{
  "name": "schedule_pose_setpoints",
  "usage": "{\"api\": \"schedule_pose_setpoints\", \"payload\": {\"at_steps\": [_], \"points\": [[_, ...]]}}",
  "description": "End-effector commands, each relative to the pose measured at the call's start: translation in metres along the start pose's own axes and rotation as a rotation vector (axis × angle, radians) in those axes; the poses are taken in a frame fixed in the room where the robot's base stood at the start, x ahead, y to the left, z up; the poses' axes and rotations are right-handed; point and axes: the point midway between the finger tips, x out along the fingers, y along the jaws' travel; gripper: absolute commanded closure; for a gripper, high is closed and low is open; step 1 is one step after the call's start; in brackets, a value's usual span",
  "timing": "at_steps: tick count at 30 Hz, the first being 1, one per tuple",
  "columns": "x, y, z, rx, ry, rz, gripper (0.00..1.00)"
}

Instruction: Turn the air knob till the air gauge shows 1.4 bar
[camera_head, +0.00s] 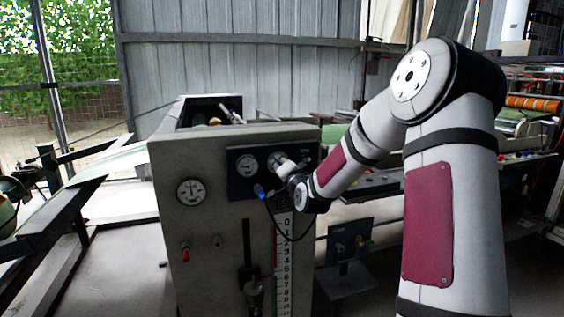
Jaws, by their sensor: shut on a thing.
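A dark panel (235,185) is set in the upper front of a grey machine cabinet. A second round dial (278,159) is partly covered by my arm's end. My gripper (284,168) is up against the panel, right of the first gauge, and is shut on the air knob, which the gripper and wrist hide. The fingertips cannot be made out clearly.
A numbered scale (284,260) runs down the front. A small control box (350,240) stands to the right.

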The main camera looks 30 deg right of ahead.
Motion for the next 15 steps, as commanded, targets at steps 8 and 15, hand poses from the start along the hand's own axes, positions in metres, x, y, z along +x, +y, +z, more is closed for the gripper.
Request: {"api": "schedule_pose_setpoints", "payload": {"at_steps": [8,15], "points": [[-0.0007,-0.0012,-0.0020,0.240,-0.009,0.000,1.00],[-0.0006,-0.0007,-0.0022,0.388,-0.013,-0.002,1.00]]}}
